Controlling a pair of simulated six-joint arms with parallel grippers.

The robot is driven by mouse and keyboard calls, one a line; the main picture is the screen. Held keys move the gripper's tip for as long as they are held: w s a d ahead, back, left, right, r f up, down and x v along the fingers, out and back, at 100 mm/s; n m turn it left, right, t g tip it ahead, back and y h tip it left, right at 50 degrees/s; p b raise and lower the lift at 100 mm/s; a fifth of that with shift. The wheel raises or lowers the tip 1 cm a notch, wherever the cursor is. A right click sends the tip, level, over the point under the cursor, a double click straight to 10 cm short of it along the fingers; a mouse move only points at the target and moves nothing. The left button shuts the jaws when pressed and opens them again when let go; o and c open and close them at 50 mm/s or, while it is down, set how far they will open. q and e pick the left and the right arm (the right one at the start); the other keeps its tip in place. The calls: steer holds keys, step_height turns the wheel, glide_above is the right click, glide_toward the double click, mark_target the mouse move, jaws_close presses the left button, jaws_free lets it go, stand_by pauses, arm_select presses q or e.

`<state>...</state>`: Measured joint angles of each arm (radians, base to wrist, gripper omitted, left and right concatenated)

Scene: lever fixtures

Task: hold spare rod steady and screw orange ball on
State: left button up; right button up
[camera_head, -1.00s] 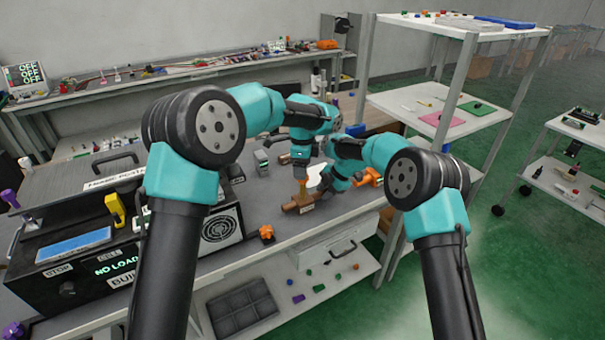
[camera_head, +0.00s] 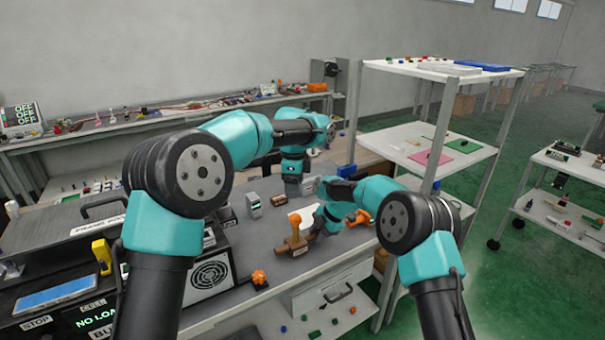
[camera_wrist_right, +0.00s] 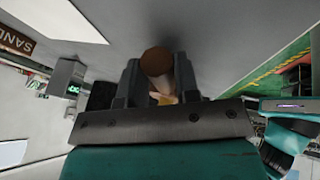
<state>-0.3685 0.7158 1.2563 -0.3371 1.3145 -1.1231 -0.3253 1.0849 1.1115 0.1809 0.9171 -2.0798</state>
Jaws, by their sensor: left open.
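The spare rod (camera_head: 295,226) stands upright, orange-tan with a wider top, at a brown block (camera_head: 290,248) on the grey table. In the right wrist view its brown round end (camera_wrist_right: 157,61) lies between the fingers. My right gripper (camera_head: 311,233) appears shut on the rod from the right; its fingers (camera_wrist_right: 158,88) flank it closely. My left gripper (camera_head: 293,190) is open, behind and above the rod, partly hard to make out. An orange ball-shaped piece (camera_head: 259,277) lies near the front table edge, apart from both grippers. I cannot tell whether the rod's top is a ball.
A grey upright device (camera_head: 254,204) stands left of the rod. An orange part (camera_head: 359,217) sits beside my right wrist. A white shelf rack (camera_head: 412,150) stands right; table between unit and rod is fairly clear.

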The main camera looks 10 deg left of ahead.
steer(key=o, duration=0.5)
steer(key=v, duration=1.2)
